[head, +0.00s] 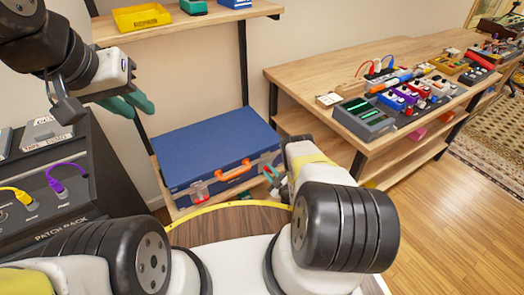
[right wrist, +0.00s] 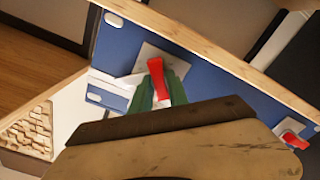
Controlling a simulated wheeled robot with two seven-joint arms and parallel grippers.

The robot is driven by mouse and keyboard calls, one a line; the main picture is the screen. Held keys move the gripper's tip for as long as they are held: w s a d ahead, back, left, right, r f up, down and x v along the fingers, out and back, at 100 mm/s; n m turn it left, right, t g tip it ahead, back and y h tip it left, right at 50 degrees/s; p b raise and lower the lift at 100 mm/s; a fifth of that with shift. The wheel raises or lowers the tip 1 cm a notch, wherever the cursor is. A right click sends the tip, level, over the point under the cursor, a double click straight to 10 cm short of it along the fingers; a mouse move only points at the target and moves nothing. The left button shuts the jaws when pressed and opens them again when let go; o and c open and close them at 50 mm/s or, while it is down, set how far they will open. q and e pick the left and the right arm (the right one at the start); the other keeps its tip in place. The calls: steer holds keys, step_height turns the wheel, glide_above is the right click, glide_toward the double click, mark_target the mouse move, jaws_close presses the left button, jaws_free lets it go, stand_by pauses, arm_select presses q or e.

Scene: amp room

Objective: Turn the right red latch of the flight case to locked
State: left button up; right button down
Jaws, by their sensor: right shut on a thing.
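The blue flight case (head: 215,140) lies closed on a low wooden shelf, with an orange handle (head: 233,171) on its front. Its left red latch (head: 199,191) is free; it also shows at the right edge of the right wrist view (right wrist: 295,140). The right red latch (right wrist: 156,80) stands in front of a grey plate on the blue front. My right gripper (right wrist: 160,92) is shut on this latch, with a green finger on each side. In the head view my right gripper (head: 273,178) is partly hidden by my arm. My left gripper (head: 128,105) hangs empty, up and left of the case; its finger gap is unclear.
A dark patch rack (head: 75,190) with yellow and purple plugs stands at the left. An upper shelf (head: 185,22) holds a yellow tray (head: 142,17). A wooden bench (head: 300,75) with several pedals is at the right. Open floor lies at the lower right.

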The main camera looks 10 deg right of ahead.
steer(key=n, duration=0.5)
steer(key=shift+a+f+n, duration=0.15)
steer(key=shift+n, duration=0.15)
steer(key=shift+s+f+n, duration=0.1)
steer(key=shift+n, duration=2.1)
steer(key=c, duration=1.3)
jaws_free()
steer(key=v, duration=0.7)
steer(key=shift+s, duration=0.35)
